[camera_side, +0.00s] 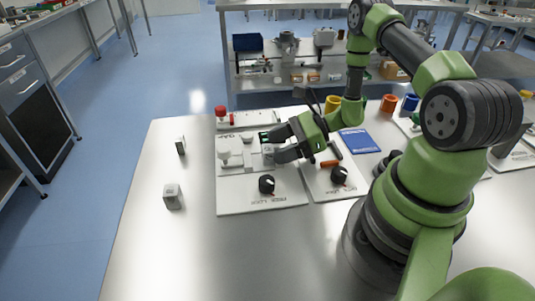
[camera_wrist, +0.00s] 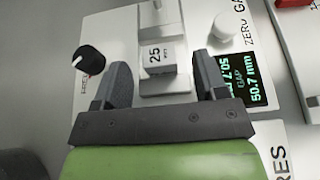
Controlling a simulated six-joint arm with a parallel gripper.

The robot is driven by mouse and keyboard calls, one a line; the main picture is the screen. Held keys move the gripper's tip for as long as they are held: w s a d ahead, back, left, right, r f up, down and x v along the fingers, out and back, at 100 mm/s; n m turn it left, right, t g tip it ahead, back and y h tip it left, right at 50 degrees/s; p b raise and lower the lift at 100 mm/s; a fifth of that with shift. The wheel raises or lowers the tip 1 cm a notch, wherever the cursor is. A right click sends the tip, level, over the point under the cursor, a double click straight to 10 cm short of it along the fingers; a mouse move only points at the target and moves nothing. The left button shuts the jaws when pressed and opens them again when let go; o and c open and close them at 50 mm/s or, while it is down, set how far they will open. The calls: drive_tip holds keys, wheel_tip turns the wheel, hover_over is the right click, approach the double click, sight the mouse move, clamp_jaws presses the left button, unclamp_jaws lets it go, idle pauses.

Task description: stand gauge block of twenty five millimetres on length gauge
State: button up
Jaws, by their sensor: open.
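The gauge block marked 25 (camera_wrist: 155,56) is a small pale block on the grey strip of the length gauge. In the wrist view it lies between my open fingertips, with a gap to each finger. The length gauge (camera_side: 232,203) is a white panel with a black knob, and in the wrist view its display (camera_wrist: 243,80) reads 50.7 mm. My gripper (camera_side: 273,145) is low over the gauge, open, and its fingers (camera_wrist: 164,82) hold nothing. In the side view the fingers hide most of the block.
Two other small blocks stand on the bare table to the left, one nearer (camera_side: 173,197) and one farther (camera_side: 181,145). A second white panel with a black knob (camera_side: 339,175) adjoins the gauge. A red button (camera_side: 221,112) is behind it. The front left table is clear.

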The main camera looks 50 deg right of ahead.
drive_tip(key=shift+w+a+f, duration=0.2)
drive_tip(key=shift+w+a, duration=0.15)
clamp_jaws()
drive_tip(key=shift+r, duration=0.15)
